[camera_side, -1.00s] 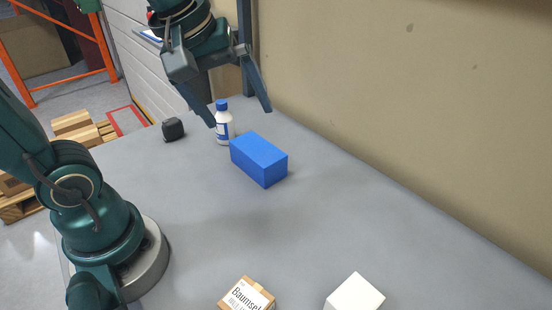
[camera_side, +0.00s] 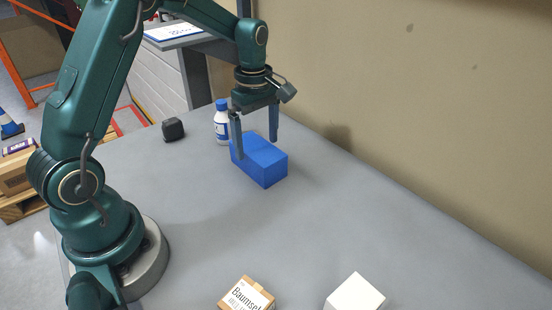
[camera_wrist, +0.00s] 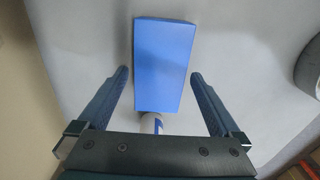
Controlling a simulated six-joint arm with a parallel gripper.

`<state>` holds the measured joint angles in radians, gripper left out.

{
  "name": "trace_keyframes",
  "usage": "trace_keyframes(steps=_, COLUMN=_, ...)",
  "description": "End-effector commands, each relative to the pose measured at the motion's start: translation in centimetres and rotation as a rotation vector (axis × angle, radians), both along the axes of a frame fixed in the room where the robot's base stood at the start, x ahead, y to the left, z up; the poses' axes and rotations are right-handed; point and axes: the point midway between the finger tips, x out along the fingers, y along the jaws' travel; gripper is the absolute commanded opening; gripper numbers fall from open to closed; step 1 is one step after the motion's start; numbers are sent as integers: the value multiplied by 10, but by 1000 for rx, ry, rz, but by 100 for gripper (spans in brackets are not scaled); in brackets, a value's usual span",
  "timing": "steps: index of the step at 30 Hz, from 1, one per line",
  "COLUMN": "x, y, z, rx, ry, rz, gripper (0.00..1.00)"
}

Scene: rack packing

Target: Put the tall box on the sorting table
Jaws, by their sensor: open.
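A blue oblong box (camera_side: 262,165), the longest box in view, lies on the grey table (camera_side: 330,220) near its far end. My gripper (camera_side: 257,149) points down over the box with its jaws open. In the side view one finger hangs in front of the box and the other at its far side. In the wrist view the blue box (camera_wrist: 165,65) shows between and beyond the open fingers (camera_wrist: 160,73), with a gap on each side. I cannot tell how high the fingertips are above the table.
A white bottle with a blue cap (camera_side: 222,128) stands close behind the blue box. A small black object (camera_side: 173,130) lies to its left. A cardboard box (camera_side: 246,295) and a white box (camera_side: 355,294) are at the front. A wall bounds the right side. The table's middle is clear.

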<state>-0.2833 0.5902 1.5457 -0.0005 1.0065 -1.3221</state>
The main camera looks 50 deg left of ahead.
Motion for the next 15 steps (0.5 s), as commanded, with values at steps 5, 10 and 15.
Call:
trace_keyframes(steps=5, x=-1, y=0, z=-21, rx=-1, ry=3, rz=-1, gripper=100)
trace_keyframes(steps=10, x=0, y=0, z=-27, rx=0, ry=-1, rz=-2, gripper=100)
trace_keyframes(steps=15, x=0, y=0, z=-27, rx=0, ry=-1, rz=-2, gripper=100)
